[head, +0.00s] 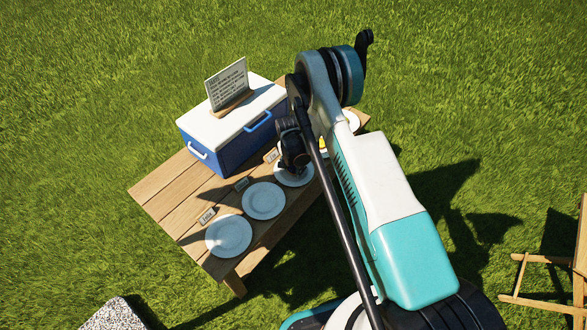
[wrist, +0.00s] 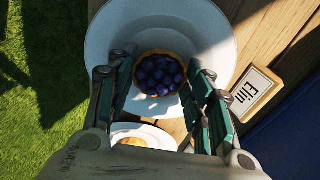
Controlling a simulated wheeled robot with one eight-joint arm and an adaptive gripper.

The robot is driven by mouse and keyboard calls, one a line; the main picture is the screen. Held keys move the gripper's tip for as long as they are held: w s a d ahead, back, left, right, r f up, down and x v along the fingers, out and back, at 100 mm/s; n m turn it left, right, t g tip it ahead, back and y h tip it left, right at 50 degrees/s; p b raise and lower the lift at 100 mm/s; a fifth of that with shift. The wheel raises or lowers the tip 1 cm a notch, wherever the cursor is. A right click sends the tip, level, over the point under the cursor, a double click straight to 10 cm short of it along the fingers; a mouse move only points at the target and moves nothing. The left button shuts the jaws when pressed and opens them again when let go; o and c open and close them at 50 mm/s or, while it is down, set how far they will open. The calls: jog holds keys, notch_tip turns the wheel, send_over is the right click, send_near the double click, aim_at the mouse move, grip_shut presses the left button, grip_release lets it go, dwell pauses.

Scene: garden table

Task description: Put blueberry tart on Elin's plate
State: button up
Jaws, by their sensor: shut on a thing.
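The blueberry tart (wrist: 160,74), a round pastry with dark blue berries, sits between the fingertips of my gripper (wrist: 160,66) in the wrist view. My gripper is shut on it. Elin's plate (wrist: 105,35), white and round, lies beneath the tart, beside a name card (wrist: 245,95) reading "Elin". I cannot tell whether the tart touches the plate. In the head view my gripper (head: 293,152) is over that plate (head: 293,179), and the tart is hidden there.
Two more white plates (head: 263,201) (head: 228,236) look empty, with cards beside them. Another plate (wrist: 170,135) holds something yellowish, partly hidden by my gripper. A blue cooler (head: 222,140) with a white lid and a sign (head: 226,84) stands behind the plates on the wooden table (head: 155,191).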

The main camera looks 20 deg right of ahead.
jog(key=shift+f, duration=0.15)
jog(key=o, duration=1)
jog(key=shift+o, duration=0.2)
